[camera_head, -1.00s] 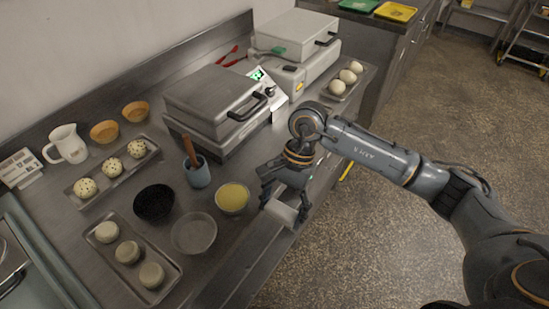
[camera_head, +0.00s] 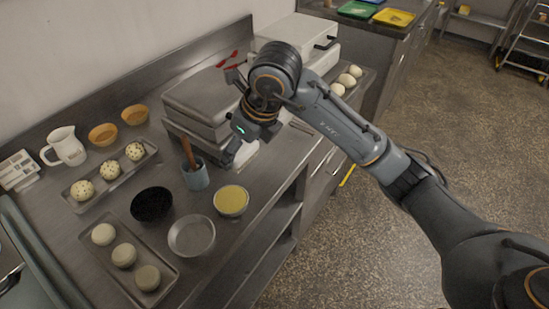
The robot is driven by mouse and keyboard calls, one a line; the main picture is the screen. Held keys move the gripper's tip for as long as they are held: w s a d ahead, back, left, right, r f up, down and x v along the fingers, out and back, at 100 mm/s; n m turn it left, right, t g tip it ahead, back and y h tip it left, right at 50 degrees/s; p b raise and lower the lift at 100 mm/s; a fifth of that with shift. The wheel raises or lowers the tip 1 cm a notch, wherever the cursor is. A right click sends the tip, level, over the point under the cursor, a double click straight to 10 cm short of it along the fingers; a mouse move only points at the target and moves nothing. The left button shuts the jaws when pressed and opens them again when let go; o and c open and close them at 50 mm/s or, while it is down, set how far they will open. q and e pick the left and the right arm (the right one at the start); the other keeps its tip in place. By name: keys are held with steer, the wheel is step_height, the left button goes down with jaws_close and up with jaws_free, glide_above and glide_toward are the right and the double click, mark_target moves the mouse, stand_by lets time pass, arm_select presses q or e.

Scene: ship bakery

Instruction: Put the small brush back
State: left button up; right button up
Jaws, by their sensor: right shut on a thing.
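A small brush with a brown wooden handle (camera_head: 187,153) stands in a grey-blue cup (camera_head: 196,178) on the steel counter, its lower end hidden inside. My right gripper (camera_head: 236,145) is just right of the cup and above the counter, in front of the closed press. It is shut on a pale grey thing (camera_head: 246,156), mostly covered by the fingers and too small to identify. My left gripper is not in view.
Near the cup are a dark bowl (camera_head: 152,205), a bowl of yellow liquid (camera_head: 231,201) and an empty metal bowl (camera_head: 191,235). The press (camera_head: 200,97) stands behind my gripper. Trays of dough balls lie to the left (camera_head: 134,267). The counter's front edge is clear.

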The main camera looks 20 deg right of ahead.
steer(key=w+d+f+p, duration=0.1)
steer(key=w+d+f, duration=0.1)
steer(key=d, duration=0.1)
steer(key=w+d+f+p, duration=0.1)
steer(key=w+d+f, duration=0.1)
steer(key=d+f, duration=0.1)
steer(key=w+d+f+p, duration=0.1)
steer(key=w+d+f, duration=0.2)
steer(key=f, duration=0.1)
steer(key=f+p, duration=0.1)
steer(key=f, duration=0.1)
steer(key=shift+w+d, duration=0.15)
steer(key=shift+d, duration=0.1)
steer(key=shift+f+p, duration=0.3)
steer(key=shift+f, duration=0.15)
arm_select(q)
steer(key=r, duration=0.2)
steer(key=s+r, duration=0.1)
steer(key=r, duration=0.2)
arm_select(e)
steer(key=shift+f, duration=0.1)
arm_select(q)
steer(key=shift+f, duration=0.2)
arm_select(e)
steer(key=shift+f, duration=0.15)
steer(key=o, duration=1.1)
